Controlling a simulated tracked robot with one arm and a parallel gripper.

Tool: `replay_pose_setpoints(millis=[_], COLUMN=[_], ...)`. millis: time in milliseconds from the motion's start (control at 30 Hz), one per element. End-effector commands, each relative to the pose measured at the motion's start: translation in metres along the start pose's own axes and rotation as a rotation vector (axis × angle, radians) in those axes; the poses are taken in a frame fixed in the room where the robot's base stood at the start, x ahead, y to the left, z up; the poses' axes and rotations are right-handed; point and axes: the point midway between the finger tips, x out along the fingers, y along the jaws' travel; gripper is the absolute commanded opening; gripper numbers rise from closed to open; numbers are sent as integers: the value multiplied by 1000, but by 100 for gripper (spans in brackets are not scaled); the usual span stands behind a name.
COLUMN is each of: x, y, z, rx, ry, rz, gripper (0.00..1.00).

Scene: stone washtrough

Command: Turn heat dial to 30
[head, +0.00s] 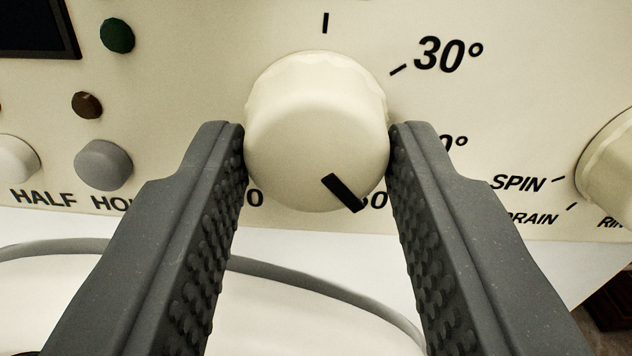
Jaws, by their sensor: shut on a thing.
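The heat dial (305,120) is a round cream knob on a cream panel, in the upper middle of the head view. Its black pointer mark (343,193) points down and to the right, toward a label ending in "0" that is partly hidden. The 30° label (448,54) and its tick are at the dial's upper right. Another tick stands straight above the dial. The right finger partly covers another label at the right.
A second cream knob (606,170) with SPIN and DRAIN labels is at the right edge. A grey button (103,165), a brown button (87,105) and a green light (117,36) are at the left. A grey hose or cable (290,274) curves below the panel.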

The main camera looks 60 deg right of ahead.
Motion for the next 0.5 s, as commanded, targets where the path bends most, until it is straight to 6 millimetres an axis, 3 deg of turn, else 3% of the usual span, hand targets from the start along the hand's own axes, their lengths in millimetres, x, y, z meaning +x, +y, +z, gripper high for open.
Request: replay_pose_setpoints(millis=[500], x=[-1], y=[-4], z=[-6], rx=[-487], ry=[5], rz=[-6], gripper=[13])
